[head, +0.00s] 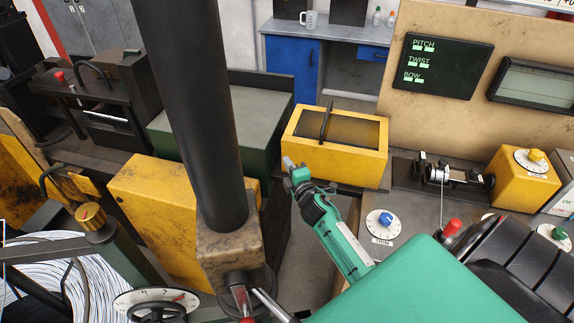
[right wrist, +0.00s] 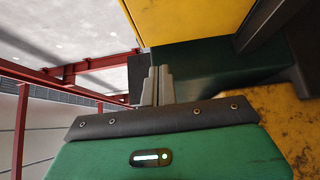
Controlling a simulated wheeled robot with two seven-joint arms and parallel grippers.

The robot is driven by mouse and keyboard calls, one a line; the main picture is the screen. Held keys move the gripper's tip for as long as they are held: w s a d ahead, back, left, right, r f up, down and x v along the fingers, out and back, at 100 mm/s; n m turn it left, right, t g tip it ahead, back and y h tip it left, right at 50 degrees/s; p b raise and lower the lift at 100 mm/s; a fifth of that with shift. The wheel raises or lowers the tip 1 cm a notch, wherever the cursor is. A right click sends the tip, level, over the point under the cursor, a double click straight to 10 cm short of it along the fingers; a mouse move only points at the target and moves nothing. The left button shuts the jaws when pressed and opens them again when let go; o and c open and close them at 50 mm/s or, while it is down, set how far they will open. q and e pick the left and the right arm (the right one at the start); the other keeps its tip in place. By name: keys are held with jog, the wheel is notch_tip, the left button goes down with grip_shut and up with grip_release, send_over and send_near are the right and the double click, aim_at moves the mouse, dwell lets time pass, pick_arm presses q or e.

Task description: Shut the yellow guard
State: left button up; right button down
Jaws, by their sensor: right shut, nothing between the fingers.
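The yellow guard (head: 335,157) is a box-shaped yellow cover with a dark window and a black bar handle (head: 326,122) on its upper face. It stands in the middle of the head view, behind the bench edge. I cannot tell how far open it is. My right gripper (head: 288,162) is at the guard's lower left front corner, with its fingers shut and empty. In the right wrist view the shut fingers (right wrist: 157,86) point toward a dark green machine part, below a yellow surface (right wrist: 195,20) that may be the guard. I cannot tell whether they touch. My left gripper is not in view.
A thick black column (head: 185,110) rises left of the guard. A green machine housing (head: 270,105) stands behind it. A yellow panel (head: 150,205) is at the left. To the right are a trim dial (head: 382,221), a small spindle unit (head: 440,175) and a yellow dial box (head: 522,185).

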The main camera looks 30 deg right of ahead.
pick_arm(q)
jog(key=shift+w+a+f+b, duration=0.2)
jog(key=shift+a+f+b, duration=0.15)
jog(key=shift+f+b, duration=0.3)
pick_arm(e)
jog(key=shift+w+d, duration=0.25)
jog(key=shift+w, duration=0.95)
jog(key=shift+w+d, duration=0.2)
jog(key=shift+w, duration=1.05)
jog(key=shift+w+d, duration=0.25)
jog(key=shift+w, duration=0.95)
